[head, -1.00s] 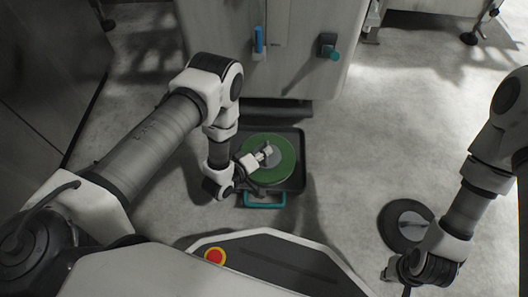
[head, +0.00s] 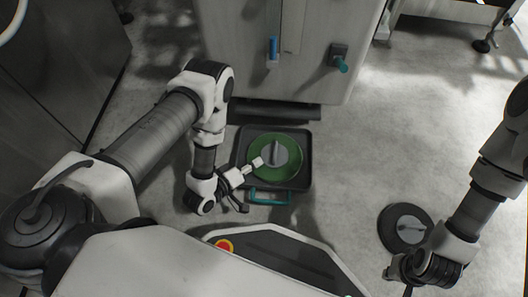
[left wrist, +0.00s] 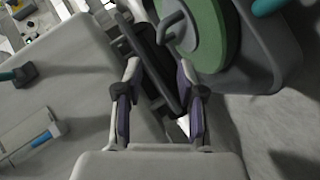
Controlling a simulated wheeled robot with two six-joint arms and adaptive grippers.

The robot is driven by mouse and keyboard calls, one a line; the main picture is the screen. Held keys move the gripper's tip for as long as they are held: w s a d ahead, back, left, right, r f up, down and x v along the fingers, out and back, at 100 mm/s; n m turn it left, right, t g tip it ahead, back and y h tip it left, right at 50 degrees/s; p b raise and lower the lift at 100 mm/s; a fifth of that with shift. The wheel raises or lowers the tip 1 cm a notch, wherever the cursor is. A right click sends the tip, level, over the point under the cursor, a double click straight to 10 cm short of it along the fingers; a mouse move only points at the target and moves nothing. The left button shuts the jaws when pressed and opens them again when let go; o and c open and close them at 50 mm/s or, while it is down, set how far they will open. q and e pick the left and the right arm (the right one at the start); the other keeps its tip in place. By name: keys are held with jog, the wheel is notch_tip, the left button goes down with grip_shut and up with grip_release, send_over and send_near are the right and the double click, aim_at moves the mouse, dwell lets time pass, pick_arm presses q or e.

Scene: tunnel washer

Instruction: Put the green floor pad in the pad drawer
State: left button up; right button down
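The green floor pad (head: 286,171) lies flat inside the dark pad drawer (head: 303,140), which is pulled out low in front of the white machine. The pad has a grey hub with an upright grip (head: 275,151). The drawer has a teal handle (head: 268,197) at its front. My left gripper (head: 249,185) is open and empty at the pad's left front side, apart from the grip. In the left wrist view, the pad (left wrist: 208,30) is beyond the spread fingers (left wrist: 160,98). My right gripper (head: 398,280) is low at right; its finger opening is unclear.
A dark round pad with a grey hub (head: 408,229) lies on the floor beside my right gripper. The white machine (head: 230,60) carries a blue handle (head: 273,48) and a teal knob (head: 341,65). Floor between drawer and dark pad is clear.

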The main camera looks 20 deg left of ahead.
pick_arm(q)
jog(key=s+a+r+m+g+y, duration=0.2)
jog(key=s+m+g, duration=0.2)
jog(key=s+g, duration=0.2)
jog(key=s+a+r+m+g+y, duration=0.3)
jog(key=s+g, duration=0.3)
jog(key=s, duration=0.5)
jog(key=shift+s+a+m, duration=0.15)
jog(key=shift+a+m, duration=0.1)
jog(key=shift+m, duration=0.35)
pick_arm(e)
jog(key=shift+r, duration=0.3)
pick_arm(q)
jog(key=shift+r, duration=0.1)
